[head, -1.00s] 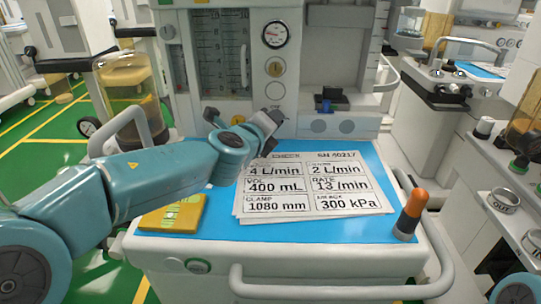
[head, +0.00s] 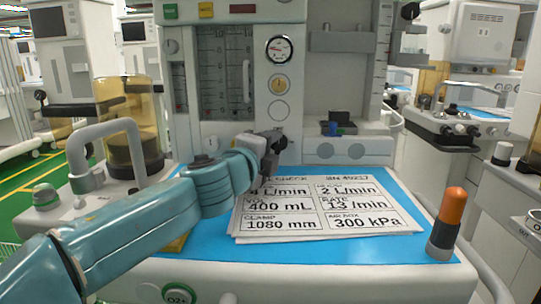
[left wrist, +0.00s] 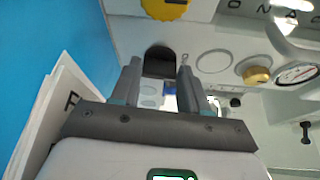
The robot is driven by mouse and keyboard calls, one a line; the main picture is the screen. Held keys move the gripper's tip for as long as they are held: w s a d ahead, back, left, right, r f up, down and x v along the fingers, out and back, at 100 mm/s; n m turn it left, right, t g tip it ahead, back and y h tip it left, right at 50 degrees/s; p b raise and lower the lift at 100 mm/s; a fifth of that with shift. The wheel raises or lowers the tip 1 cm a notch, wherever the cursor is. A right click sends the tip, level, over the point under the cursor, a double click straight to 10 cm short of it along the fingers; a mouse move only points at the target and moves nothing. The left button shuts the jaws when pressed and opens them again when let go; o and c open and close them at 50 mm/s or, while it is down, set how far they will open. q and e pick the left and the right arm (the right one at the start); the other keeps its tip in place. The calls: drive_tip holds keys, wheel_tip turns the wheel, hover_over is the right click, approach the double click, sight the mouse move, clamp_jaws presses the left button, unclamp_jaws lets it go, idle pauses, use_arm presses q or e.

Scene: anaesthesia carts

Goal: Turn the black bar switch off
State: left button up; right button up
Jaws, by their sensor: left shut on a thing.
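My left gripper (head: 275,141) is at the lower front panel of the anaesthesia cart, just above the back edge of the blue top. In the left wrist view its two fingers (left wrist: 160,78) stand on either side of a black piece (left wrist: 160,62) on the pale panel, which looks like the black bar switch. The gripper is shut on it. In the head view the gripper hides the switch, and its setting cannot be read. My right gripper is not in view.
Printed sheets (head: 325,222) lie on the blue top (head: 200,245) below the gripper. An orange-and-black cylinder (head: 450,215) stands at the right corner. A round gauge (head: 279,49) is above. A black block (head: 340,118) and blue knob (head: 329,128) are right of the gripper.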

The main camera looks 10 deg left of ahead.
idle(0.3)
use_arm(q)
drive_tip(key=o, duration=1.1)
drive_tip(key=shift+c, duration=0.2)
drive_tip(key=shift+s, duration=0.1)
drive_tip(key=v, duration=1.5)
drive_tip(key=shift+s+b, duration=0.1)
drive_tip(key=shift+b, duration=0.25)
drive_tip(key=shift+s+a, duration=0.15)
drive_tip(key=shift+s, duration=0.35)
drive_tip(key=shift+f, duration=0.1)
